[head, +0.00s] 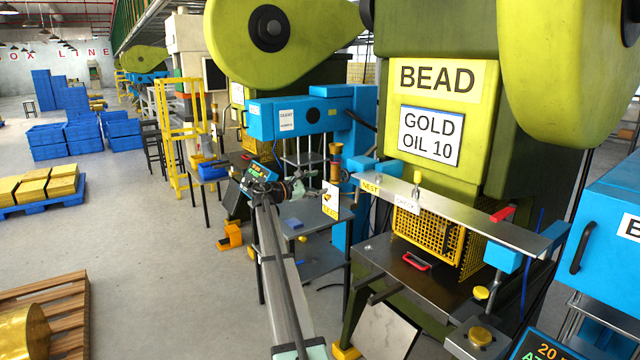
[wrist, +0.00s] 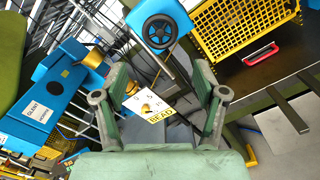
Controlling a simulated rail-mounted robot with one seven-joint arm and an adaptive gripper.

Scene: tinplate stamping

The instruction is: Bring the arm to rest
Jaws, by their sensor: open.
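My gripper (head: 302,187) is at the end of my arm, which reaches up from the bottom of the head view. It is beside a white and yellow card (head: 331,200) below the left end of the metal rail. In the wrist view my gripper (wrist: 160,105) has its two grey-green fingers spread wide, with nothing held between them. The card, marked BEAD, also shows between and beyond the fingers in the wrist view (wrist: 149,106). I cannot tell how far the card is from the fingertips.
The green BEAD press (head: 430,75) stands to the right, with a metal rail (head: 450,215) and yellow mesh guard (head: 428,232) in front. A blue machine (head: 300,117) is behind my gripper. Open floor (head: 165,265) lies left, before a wooden pallet (head: 70,310).

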